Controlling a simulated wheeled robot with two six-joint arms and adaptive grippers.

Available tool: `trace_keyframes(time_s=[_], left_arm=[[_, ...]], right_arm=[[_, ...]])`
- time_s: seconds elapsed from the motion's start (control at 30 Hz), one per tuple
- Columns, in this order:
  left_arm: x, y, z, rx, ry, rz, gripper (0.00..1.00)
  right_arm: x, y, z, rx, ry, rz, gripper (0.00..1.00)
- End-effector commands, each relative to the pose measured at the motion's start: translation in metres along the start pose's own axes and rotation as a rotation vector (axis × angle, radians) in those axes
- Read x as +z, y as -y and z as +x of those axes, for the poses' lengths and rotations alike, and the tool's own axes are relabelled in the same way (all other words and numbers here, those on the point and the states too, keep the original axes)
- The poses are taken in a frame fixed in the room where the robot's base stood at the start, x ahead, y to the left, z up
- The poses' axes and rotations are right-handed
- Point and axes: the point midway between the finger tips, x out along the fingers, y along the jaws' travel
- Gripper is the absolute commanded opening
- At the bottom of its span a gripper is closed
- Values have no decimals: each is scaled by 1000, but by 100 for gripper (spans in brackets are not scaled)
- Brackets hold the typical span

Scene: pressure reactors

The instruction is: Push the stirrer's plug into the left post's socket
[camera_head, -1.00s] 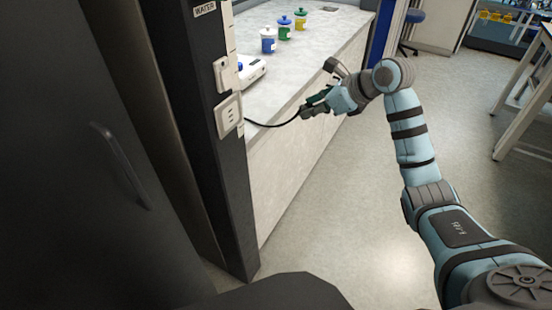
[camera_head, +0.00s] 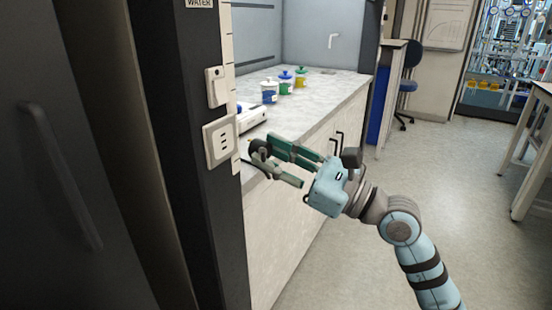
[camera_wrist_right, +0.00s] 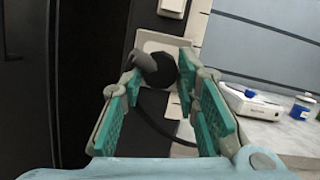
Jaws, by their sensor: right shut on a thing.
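My right gripper (camera_head: 264,153) is shut on the black plug (camera_head: 257,146), which sits between its green fingers. The plug also shows between the fingertips in the right wrist view (camera_wrist_right: 158,68). The white socket plate (camera_head: 219,142) is on the dark left post (camera_head: 195,200), just left of the plug. In the head view a small gap shows between plug and plate. In the right wrist view the plug covers part of the socket plate (camera_wrist_right: 165,42). The white stirrer (camera_head: 252,117) stands on the bench behind. My left gripper is out of view.
A switch plate (camera_head: 216,87) sits above the socket. Several lidded jars (camera_head: 270,93) stand on the pale bench (camera_head: 330,90). A dark cabinet door (camera_head: 60,180) fills the left. The floor (camera_head: 430,170) to the right is open.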

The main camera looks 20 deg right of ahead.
Motion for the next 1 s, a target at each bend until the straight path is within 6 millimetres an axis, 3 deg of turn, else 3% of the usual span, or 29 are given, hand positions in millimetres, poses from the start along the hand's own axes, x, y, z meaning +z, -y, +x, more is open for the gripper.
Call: trace_keyframes(time_s=[0.6,1.0], left_arm=[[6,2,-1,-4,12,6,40],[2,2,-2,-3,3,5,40]], right_arm=[[-14,0,49,-1,0,2,4],[-15,0,53,1,-2,0,4]])
